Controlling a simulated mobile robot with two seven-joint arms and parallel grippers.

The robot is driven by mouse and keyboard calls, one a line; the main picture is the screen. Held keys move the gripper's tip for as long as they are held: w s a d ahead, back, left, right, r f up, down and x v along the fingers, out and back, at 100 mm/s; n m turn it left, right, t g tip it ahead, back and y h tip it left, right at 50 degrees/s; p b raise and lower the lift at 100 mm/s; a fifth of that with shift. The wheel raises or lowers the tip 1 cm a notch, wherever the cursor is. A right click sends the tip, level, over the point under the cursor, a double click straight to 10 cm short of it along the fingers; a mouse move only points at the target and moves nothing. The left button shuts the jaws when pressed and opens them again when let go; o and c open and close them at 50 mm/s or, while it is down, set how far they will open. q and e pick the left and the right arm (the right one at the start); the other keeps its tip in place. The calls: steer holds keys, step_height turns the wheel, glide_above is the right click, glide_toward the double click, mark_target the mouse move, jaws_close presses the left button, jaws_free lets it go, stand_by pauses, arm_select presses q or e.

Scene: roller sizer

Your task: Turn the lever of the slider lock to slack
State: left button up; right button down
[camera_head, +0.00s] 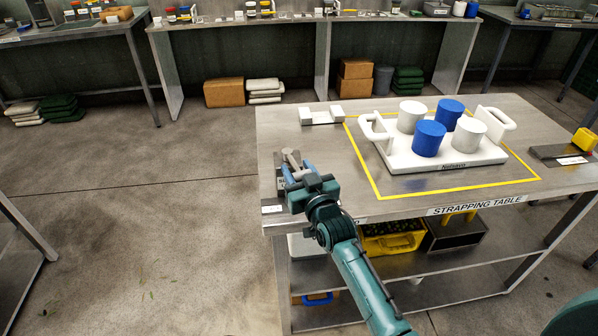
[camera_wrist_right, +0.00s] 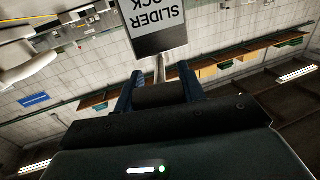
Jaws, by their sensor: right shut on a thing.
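The slider lock (camera_head: 280,184) sits at the near left corner of the strapping table (camera_head: 300,140). Its grey lever (camera_head: 292,158) sticks up there, and my right gripper (camera_head: 292,173) is shut on it. In the right wrist view, the blue fingers of my right gripper (camera_wrist_right: 160,85) stand on either side of the lever's metal stem (camera_wrist_right: 160,68). A plate reading "SLIDER LOCK" (camera_wrist_right: 157,38) shows upside down just beyond the fingers. My gripper hides much of the lock, and I cannot read the lever's setting. My left gripper is not in view.
A white tray (camera_head: 400,158) with blue and white cylinders stands inside a yellow outline on the table. A white bracket (camera_head: 321,116) lies at the back left. A yellow-topped tool (camera_head: 583,140) is at the right edge. The tabletop between lock and tray is clear.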

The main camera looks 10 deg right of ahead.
steer(key=shift+r, duration=0.15)
steer(key=c, duration=0.8)
jaws_free()
steer(key=shift+c, duration=0.2)
steer(key=s+d, duration=0.2)
steer(key=s, duration=1.1)
steer(key=shift+b, duration=0.3)
steer(key=shift+c, duration=0.2)
